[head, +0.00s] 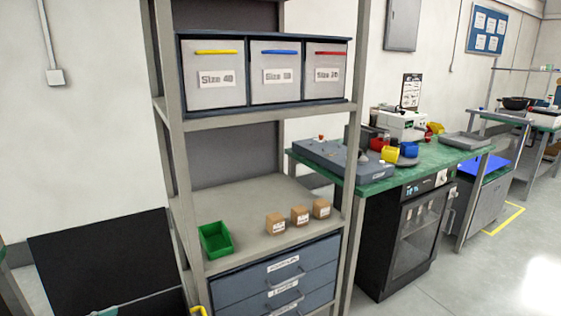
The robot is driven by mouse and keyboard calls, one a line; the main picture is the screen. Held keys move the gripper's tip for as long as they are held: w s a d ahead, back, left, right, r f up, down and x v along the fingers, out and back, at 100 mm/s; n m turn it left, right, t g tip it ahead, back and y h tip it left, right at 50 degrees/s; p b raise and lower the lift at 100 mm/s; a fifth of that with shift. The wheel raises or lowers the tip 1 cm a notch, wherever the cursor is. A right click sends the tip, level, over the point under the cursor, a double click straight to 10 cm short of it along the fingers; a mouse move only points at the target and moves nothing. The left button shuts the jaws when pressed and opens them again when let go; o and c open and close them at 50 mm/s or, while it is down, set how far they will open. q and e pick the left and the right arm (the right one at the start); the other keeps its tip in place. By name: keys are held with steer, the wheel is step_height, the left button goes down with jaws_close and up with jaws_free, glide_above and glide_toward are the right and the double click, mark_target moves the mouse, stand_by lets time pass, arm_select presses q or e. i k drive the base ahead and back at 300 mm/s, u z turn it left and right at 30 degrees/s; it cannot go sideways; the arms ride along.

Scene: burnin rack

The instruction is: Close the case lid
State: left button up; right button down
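A large flat black panel (105,262), which looks like the raised lid of the case, stands tilted up at the lower left, in front of the pale wall. Below it, a dark edge that seems to belong to the case body (158,301) shows at the bottom of the head view. Most of the case is cut off by the frame. Small green and yellow parts show at the bottom edge there; I cannot tell what they are. Neither of my grippers is in view.
A grey shelf rack (178,150) stands right of the panel, close to its right edge. It holds labelled bins (275,78), a green tray (216,240), small brown boxes (299,216) and drawers (283,270). A green-topped bench (440,156) stands further right. The floor at right is clear.

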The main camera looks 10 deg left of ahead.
mark_target(82, 270)
steer(key=k, duration=1)
